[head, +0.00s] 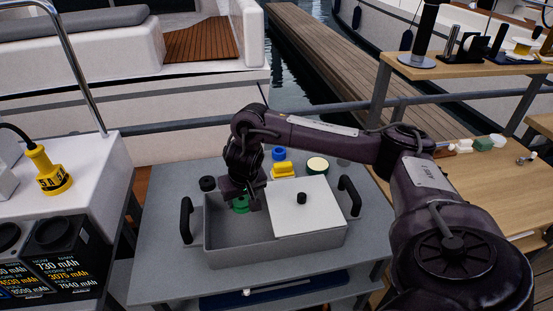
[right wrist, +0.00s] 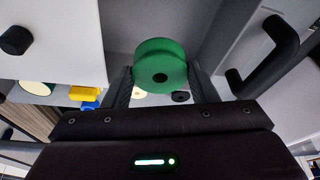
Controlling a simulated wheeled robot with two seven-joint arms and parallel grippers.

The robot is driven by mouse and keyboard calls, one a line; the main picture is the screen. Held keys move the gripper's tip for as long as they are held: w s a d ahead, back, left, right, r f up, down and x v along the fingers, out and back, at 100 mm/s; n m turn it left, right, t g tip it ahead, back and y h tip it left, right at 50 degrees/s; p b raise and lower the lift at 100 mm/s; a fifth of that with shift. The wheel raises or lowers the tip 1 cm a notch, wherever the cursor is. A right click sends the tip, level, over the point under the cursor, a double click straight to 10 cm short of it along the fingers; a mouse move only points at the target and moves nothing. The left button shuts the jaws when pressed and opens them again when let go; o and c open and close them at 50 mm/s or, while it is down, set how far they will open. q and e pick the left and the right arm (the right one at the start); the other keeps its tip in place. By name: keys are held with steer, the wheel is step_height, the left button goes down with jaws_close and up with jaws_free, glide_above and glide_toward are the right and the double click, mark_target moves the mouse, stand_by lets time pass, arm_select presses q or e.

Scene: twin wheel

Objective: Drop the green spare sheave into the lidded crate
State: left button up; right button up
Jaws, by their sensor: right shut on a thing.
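The green spare sheave (head: 240,204) is a round grooved wheel with a dark centre hole. It also fills the middle of the right wrist view (right wrist: 160,64). My right gripper (head: 246,198) is shut on it, one finger at each side. The grey lidded crate (head: 275,251) stands on a grey table. Its white lid (head: 312,208) with a black knob covers the right part, and the left part is open. The gripper holds the sheave over the open part; its exact height is hard to tell. My left gripper is not in view.
Black handles (head: 186,220) stand at both crate ends. Behind the crate are a black ring (head: 207,184), a blue piece (head: 278,154), a yellow block (head: 283,169) and a cream-topped round thing (head: 318,165). The grey table (head: 157,240) is bare left of the crate.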

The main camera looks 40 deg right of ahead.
steer(key=o, duration=1.1)
steer(key=shift+w, duration=0.1)
steer(key=p+v, duration=0.3)
steer(key=v, duration=0.5)
steer(key=shift+f, duration=0.15)
